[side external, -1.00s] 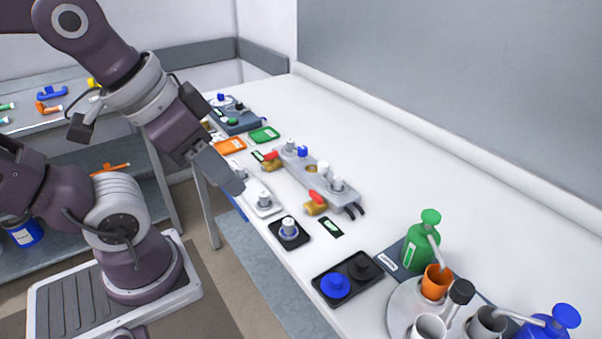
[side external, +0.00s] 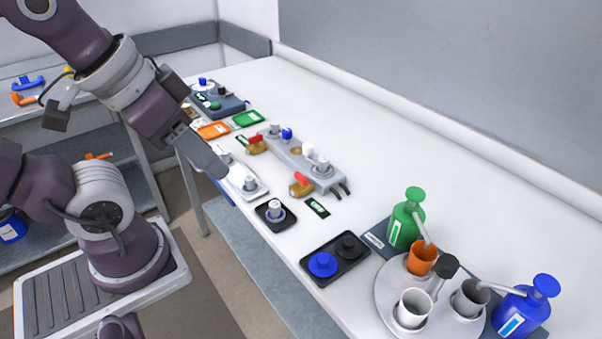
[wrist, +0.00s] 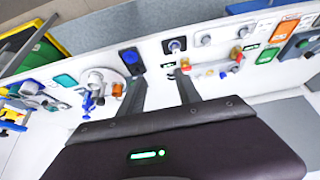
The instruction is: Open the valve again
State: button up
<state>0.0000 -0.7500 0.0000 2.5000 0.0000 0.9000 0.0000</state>
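Two brass valves with red handles sit along the front side of a grey manifold block (side external: 292,158) on the bench: a far valve (side external: 256,145) and a near valve (side external: 301,187). Both handles look slanted; I cannot tell from this whether each is open or shut. My gripper (side external: 216,168) is in the air over the bench's front edge, to the left of both valves and apart from them. In the wrist view my gripper (wrist: 159,79) has its two fingers spread with nothing between them. Red handles also show small beyond the fingers there.
A white tray (side external: 262,190) with grey knobs lies near the gripper. A black square pad (side external: 263,216) with a knob is at the bench edge. The bench behind the manifold is clear.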

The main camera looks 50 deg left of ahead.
jog(key=c, duration=0.3)
jog(key=w+m+g, duration=0.1)
jog(key=w+m, duration=0.1)
jog(key=w, duration=0.1)
jog(key=w+a+m+y, duration=0.1)
jog(key=w+m, duration=0.1)
jog(key=w, duration=0.1)
jog(key=w+a+m+g, duration=0.1)
jog(key=w+m, duration=0.1)
jog(key=w, duration=0.1)
jog(key=shift+a+f+m+g+y, duration=0.25)
jog(key=shift+f+m+g+y, duration=0.05)
jog(key=shift+f+y, duration=0.1)
jog(key=shift+c, duration=0.6)
jog(key=m+g+y, duration=0.3)
jog(key=m, duration=0.8)
send_near(301, 175)
jog(key=x, duration=0.7)
jog(key=shift+a+f, duration=0.15)
jog(key=shift+f, duration=0.2)
jog(key=shift+a+f, duration=0.1)
jog(key=shift+f, duration=0.25)
jog(key=shift+c, duration=0.2)
